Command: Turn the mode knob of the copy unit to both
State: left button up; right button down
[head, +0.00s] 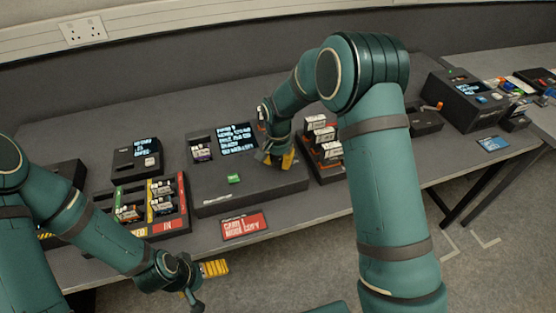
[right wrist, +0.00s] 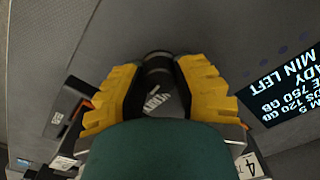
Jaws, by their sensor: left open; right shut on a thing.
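The copy unit (head: 262,184) is a dark grey box on the table, with a lit text screen (head: 237,138), a green button (head: 234,179) and a card in a slot at its left. My right gripper (head: 281,160) is down at the unit's right side. In the right wrist view its yellow fingers (right wrist: 157,85) are shut on a dark round knob (right wrist: 158,72) with white lettering, too small to read surely. The knob is hidden in the head view by my arm. My left gripper (head: 212,270) is open and empty, low in front of the table edge.
A card tray (head: 180,222) with red and yellow lanes stands left of the unit, a small display box (head: 137,158) behind it. A rack of cards (head: 330,173) stands close on the right. A red sign (head: 244,226) is at the front edge.

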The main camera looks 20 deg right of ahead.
aim_at(278, 160)
jog(key=shift+s+f+m, duration=0.1)
jog(key=shift+f+m, duration=0.05)
jog(key=shift+m, duration=0.55)
jog(key=c, duration=0.6)
grip_release()
notch_tip(278, 160, up, 12)
jog(key=shift+r, duration=0.1)
dwell(0.3)
